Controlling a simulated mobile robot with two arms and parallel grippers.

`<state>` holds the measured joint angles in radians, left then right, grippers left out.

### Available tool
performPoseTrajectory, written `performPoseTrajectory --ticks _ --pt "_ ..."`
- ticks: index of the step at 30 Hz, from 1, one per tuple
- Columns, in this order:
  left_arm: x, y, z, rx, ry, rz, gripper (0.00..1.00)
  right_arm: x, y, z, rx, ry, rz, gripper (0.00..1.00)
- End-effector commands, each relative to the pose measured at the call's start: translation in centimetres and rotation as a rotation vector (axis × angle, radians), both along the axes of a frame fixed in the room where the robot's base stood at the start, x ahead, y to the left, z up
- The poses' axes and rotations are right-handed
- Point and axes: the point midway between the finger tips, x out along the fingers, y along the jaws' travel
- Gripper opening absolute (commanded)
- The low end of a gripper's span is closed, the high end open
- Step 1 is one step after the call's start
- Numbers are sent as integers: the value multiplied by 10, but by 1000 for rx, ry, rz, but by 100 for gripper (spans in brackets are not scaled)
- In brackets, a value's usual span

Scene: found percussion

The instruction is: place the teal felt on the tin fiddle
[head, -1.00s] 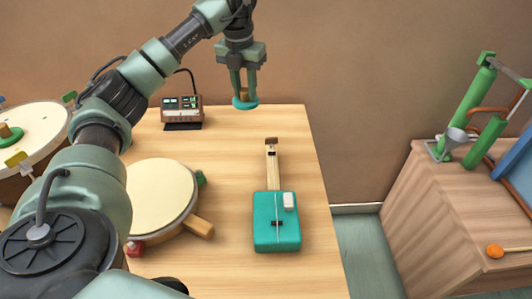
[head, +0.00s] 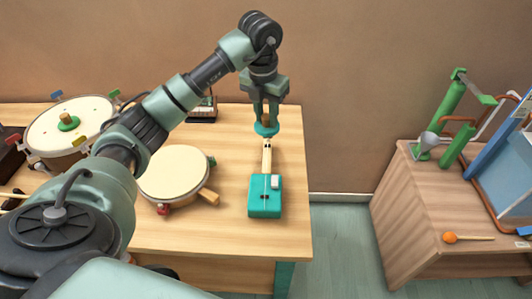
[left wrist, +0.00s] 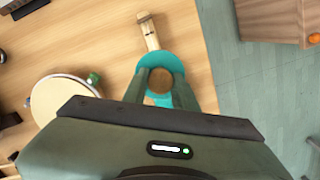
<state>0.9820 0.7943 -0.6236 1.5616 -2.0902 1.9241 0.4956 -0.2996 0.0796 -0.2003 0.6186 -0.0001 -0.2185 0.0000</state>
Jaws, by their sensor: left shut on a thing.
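The tin fiddle (head: 260,205) lies on the wooden table, a teal box body towards me with a pale wooden neck pointing away. My left gripper (head: 266,119) points down and is shut on the brown knob of the teal felt (head: 267,130), a round disc. In the head view it is just beyond the far end of the neck. In the left wrist view the felt (left wrist: 160,60) sits below the gripper (left wrist: 162,84), with the fiddle's neck (left wrist: 150,36) showing above it and the body not clearly visible. My right gripper is not in view.
A cream drum (head: 172,173) with a wooden handle lies left of the fiddle. A larger drum (head: 85,115) is at the far left, and a small device (head: 203,110) is at the back. The table's right edge is near the fiddle. A cabinet (head: 400,190) with pipes stands apart on the right.

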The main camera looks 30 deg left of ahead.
Motion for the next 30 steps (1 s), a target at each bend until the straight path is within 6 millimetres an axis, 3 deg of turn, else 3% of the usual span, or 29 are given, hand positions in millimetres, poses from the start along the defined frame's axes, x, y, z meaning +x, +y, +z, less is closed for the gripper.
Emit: performPoseTrajectory --ticks 3,9,17,25,30 --pt "-2 0 -33 0 6 1 0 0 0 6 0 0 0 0" --pt "-1 0 -78 -1 3 1 0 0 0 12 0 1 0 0" --pt "0 0 -100 0 -1 1 0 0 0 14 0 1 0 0" --pt "0 0 -136 -1 0 2 0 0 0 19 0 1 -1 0" --pt "0 0 -139 0 -3 1 0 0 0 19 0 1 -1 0"
